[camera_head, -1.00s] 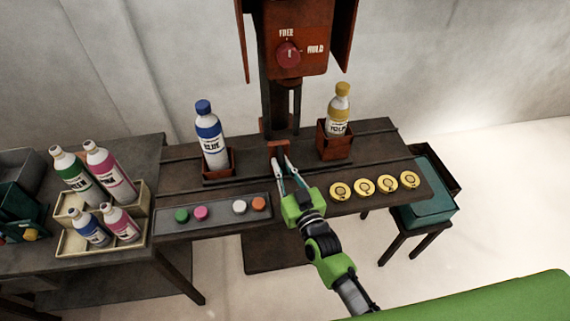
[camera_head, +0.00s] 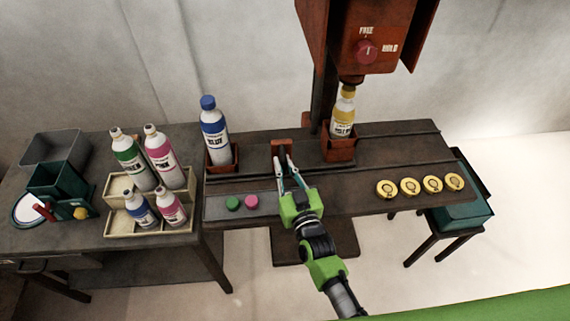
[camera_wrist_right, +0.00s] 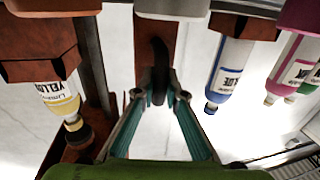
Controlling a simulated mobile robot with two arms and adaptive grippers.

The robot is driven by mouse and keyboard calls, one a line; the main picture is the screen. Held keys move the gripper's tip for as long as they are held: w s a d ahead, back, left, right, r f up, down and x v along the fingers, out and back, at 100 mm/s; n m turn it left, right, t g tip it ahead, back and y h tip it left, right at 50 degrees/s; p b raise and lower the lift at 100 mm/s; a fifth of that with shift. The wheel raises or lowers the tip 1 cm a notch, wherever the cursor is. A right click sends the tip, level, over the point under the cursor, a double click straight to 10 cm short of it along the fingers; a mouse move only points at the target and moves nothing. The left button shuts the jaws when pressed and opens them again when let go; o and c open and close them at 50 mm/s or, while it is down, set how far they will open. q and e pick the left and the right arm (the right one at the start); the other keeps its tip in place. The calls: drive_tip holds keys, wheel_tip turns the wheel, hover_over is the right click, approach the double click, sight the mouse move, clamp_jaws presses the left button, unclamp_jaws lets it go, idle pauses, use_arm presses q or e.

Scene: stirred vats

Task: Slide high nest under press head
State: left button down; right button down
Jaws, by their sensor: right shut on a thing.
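The taller red-brown nest (camera_head: 339,150), taken as the high nest, holds the yellow bottle (camera_head: 343,115) upright. The press head (camera_head: 352,79) appears just above its yellow cap; any gap is hard to judge. A lower nest (camera_head: 222,160) at left holds the blue bottle (camera_head: 214,132). Between the nests stands a red-brown upright handle (camera_head: 281,148). My right gripper (camera_head: 284,168) is shut on this handle; the wrist view shows its fingers (camera_wrist_right: 160,88) closed around a dark part of it, with yellow at left and blue at right. My left gripper is out of view.
The press housing (camera_head: 370,35) carries a red knob (camera_head: 367,52) between FREE and HOLD labels. Several yellow discs (camera_head: 410,187) lie front right. Bottles stand in a beige rack (camera_head: 180,224) farther left.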

drive_tip(key=shift+a, duration=0.2)
drive_tip(key=c, duration=2)
unclamp_jaws()
drive_tip(key=shift+a, duration=0.15)
drive_tip(key=shift+c, duration=0.2)
drive_tip(key=v, duration=1.2)
